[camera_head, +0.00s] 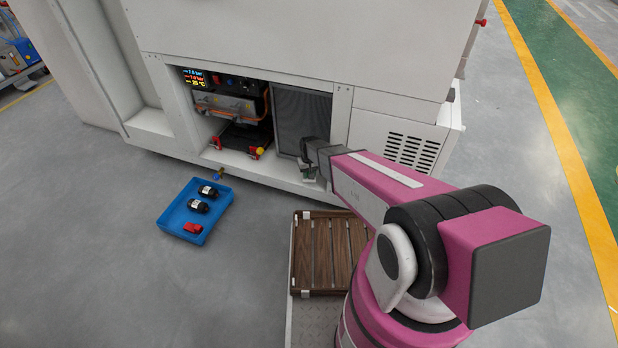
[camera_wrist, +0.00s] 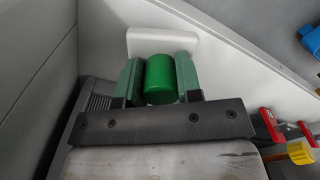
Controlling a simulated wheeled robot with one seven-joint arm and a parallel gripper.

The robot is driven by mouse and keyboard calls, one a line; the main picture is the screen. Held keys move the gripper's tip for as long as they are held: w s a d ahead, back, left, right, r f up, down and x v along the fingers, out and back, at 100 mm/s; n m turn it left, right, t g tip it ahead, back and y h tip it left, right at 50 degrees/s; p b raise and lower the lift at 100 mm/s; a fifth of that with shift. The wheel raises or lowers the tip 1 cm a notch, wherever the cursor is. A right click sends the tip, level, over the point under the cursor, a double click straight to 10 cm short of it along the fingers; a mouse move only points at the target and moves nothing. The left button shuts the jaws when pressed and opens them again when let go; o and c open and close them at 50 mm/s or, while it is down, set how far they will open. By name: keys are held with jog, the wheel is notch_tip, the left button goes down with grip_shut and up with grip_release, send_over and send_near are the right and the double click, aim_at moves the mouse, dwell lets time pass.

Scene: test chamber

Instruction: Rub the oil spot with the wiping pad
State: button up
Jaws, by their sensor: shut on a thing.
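The wiping pad is a pale flat block (camera_wrist: 150,40) with a round green handle (camera_wrist: 160,80), seen in the wrist view. My gripper (camera_wrist: 160,77) is shut on the handle, with one green finger on each side of it. I cannot make out the pad clearly there. No oil spot shows in either view. I cannot tell whether the pad touches the surface under it.
The white machine (camera_head: 300,45) has an open bay with a lit display, red-handled parts and a yellow knob (camera_head: 260,151). A blue tray (camera_head: 174,219) with two black parts and a red one lies on the floor. A slatted wooden pallet (camera_head: 323,250) is near my arm.

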jog(key=shift+r, duration=1.05)
jog(key=shift+r, duration=1.55)
